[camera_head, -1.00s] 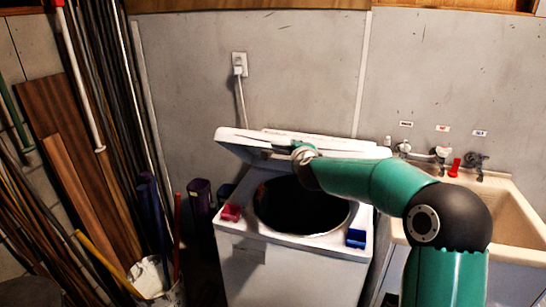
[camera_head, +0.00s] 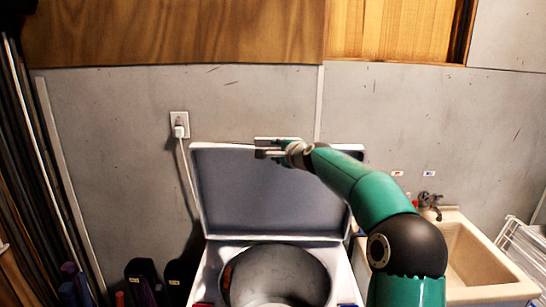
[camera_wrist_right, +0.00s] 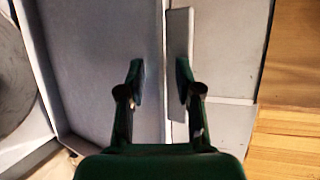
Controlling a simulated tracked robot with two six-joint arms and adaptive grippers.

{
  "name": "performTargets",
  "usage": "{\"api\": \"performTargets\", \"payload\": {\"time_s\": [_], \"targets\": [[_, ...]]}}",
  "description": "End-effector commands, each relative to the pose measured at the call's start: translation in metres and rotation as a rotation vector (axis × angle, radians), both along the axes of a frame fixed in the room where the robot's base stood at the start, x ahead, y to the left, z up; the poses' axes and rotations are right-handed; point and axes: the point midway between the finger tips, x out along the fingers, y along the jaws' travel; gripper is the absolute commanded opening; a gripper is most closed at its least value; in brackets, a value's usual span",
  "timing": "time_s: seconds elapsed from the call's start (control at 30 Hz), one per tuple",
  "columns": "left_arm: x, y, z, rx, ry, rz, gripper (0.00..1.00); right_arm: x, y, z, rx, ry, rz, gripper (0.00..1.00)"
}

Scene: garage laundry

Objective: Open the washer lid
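The white washer (camera_head: 341,270) stands at the lower middle of the head view, its round dark drum (camera_head: 275,275) uncovered. Its lid (camera_head: 265,195) stands raised, nearly upright, with the grey inner side facing me. My right gripper (camera_head: 268,147) is at the lid's top edge, near the middle. In the right wrist view my right gripper (camera_wrist_right: 160,80) has its two fingers apart, with the edge of the lid (camera_wrist_right: 100,60) running between or just beyond them. I cannot tell whether they touch it. My left gripper is not in view.
A utility sink (camera_head: 470,262) stands right of the washer, with a white rack (camera_head: 522,250) beyond it. A wall outlet (camera_head: 180,124) with a plugged-in cord is behind the washer. Long poles (camera_head: 50,170) lean at the left. Dark containers (camera_head: 142,280) stand left of the washer.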

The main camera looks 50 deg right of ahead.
Motion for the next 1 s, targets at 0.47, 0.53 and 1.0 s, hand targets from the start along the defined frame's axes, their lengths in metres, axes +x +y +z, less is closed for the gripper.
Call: {"api": "performTargets", "payload": {"time_s": [0.47, 0.53, 1.0], "targets": [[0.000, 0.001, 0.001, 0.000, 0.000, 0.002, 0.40, -0.006, 0.003, 0.002, -0.005, 0.001, -0.005, 0.35], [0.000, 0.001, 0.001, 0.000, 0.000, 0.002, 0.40, -0.015, 0.007, 0.006, -0.005, -0.002, -0.006, 0.35], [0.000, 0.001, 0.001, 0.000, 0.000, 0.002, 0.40, -0.096, 0.050, 0.035, -0.011, -0.017, -0.005, 0.35]]}}
